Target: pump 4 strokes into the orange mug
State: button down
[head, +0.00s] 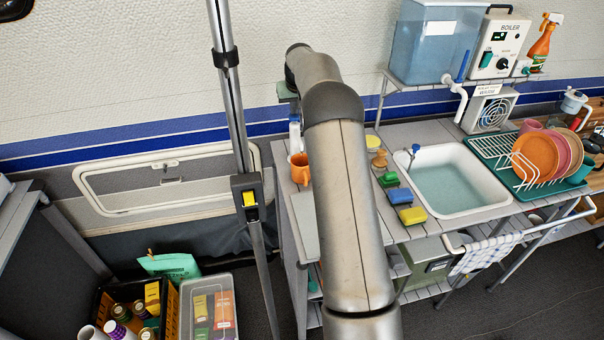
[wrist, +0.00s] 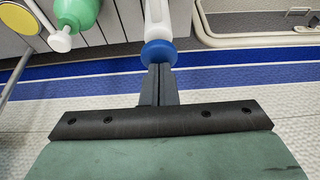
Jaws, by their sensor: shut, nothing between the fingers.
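The orange mug (head: 299,168) stands at the left end of the grey slatted counter. A white and blue bottle (head: 295,134) stands just behind it, partly hidden by my arm. In the wrist view a white pump bottle (wrist: 168,14) has a blue round part (wrist: 158,53) facing my gripper. My gripper (wrist: 157,72) is shut and empty, with its fingertips at that blue part. I cannot tell whether they touch it. The mug is not visible in the wrist view.
A green bottle with a white tip (wrist: 62,38) is beside the pump bottle in the wrist view. Sponges (head: 400,195) and a sink (head: 455,185) lie right of my arm. A dish rack (head: 500,146) and a boiler (head: 497,48) are farther right. A pole (head: 238,115) stands left.

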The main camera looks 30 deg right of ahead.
jog(key=shift+f, duration=0.45)
jog(key=shift+r, duration=0.15)
jog(key=shift+r+p, duration=1.65)
jog(key=shift+r, duration=0.55)
jog(key=shift+r, duration=0.1)
notch_tip(320, 180, up, 6)
jog(key=p, duration=0.3)
